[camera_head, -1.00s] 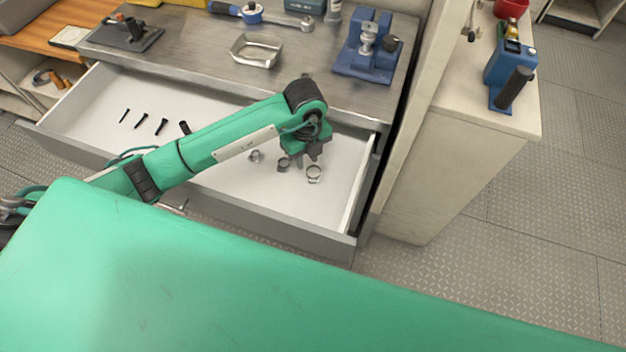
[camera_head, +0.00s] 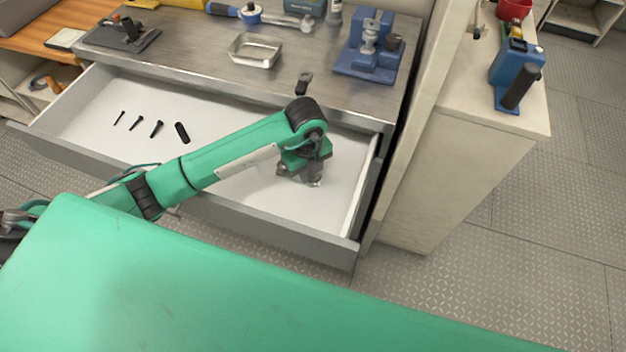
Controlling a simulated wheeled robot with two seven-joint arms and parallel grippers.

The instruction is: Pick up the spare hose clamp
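My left gripper (camera_head: 302,174) is low inside the open drawer (camera_head: 345,205), at its right end, pointing down. Its fingers are small and dark, and I cannot tell whether they are apart or closed. A small metal hose clamp (camera_head: 316,183) shows at the right fingertip; I cannot tell whether they touch. The other clamps are hidden or hard to separate from the gripper and my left forearm. Nothing visible marks which clamp is the spare. My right gripper is not in view.
Several black bolts (camera_head: 137,123) and a black cylinder (camera_head: 182,132) lie in the drawer's left part. On the metal bench above are a metal tray (camera_head: 255,51), a blue vise-like device (camera_head: 369,47) and a small dark fitting (camera_head: 304,84). A pale partition (camera_head: 418,130) stands right of the drawer.

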